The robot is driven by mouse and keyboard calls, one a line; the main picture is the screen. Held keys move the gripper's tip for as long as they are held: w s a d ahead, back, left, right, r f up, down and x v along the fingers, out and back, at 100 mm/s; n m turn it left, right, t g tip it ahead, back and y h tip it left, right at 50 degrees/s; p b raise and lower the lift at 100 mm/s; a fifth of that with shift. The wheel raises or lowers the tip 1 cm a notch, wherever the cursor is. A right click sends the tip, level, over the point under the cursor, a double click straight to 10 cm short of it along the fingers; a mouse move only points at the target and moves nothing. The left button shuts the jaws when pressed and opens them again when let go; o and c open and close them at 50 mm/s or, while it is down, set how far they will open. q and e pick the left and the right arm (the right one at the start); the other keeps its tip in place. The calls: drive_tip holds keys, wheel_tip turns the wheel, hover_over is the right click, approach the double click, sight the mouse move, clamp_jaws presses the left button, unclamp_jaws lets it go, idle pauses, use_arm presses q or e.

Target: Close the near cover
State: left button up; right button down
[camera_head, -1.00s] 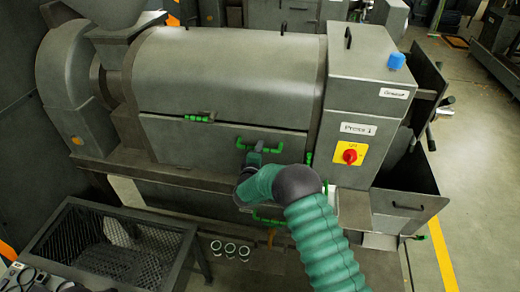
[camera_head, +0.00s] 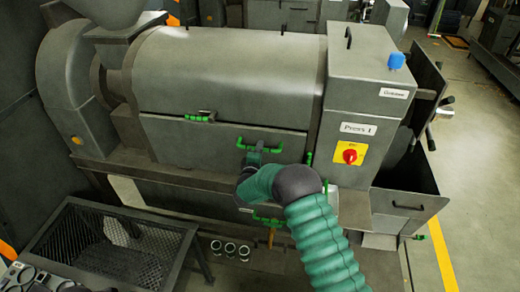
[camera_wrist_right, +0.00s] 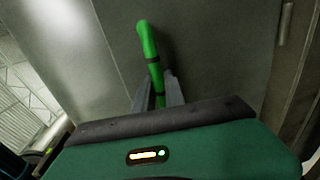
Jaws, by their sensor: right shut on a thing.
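The near cover (camera_head: 220,146) is the grey lower front panel of the press, below the rounded upper cover (camera_head: 230,75). It looks flush or nearly flush with the body; I cannot tell whether any gap is left. Its green handle (camera_head: 272,150) runs across its upper right. In the right wrist view the fingers (camera_wrist_right: 157,92) are shut around the green handle (camera_wrist_right: 150,50), with the grey panel behind. A green latch (camera_head: 199,117) sits on the seam above. My left gripper is not in view.
A control box (camera_head: 355,125) with a red knob (camera_head: 349,156) stands right of the cover. A black mesh bin (camera_head: 105,250) is at lower left. Several small cups (camera_head: 230,249) stand below the press.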

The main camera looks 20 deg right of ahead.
drive_tip(key=shift+f, duration=0.2)
idle(0.3)
drive_tip(key=shift+w+d+r+b, duration=0.3)
drive_tip(key=shift+w+d+b, duration=0.25)
drive_tip(key=shift+w, duration=0.15)
drive_tip(key=c, duration=1.5)
unclamp_jaws()
drive_tip(key=shift+w+d, duration=0.1)
drive_tip(key=shift+o, duration=0.5)
drive_tip(key=shift+w+d+f, duration=0.1)
drive_tip(key=shift+w+d, duration=0.05)
drive_tip(key=b+v, duration=0.4)
drive_tip(key=v, duration=1.2)
drive_tip(key=shift+s+a+b, duration=0.25)
drive_tip(key=shift+s+b, duration=0.05)
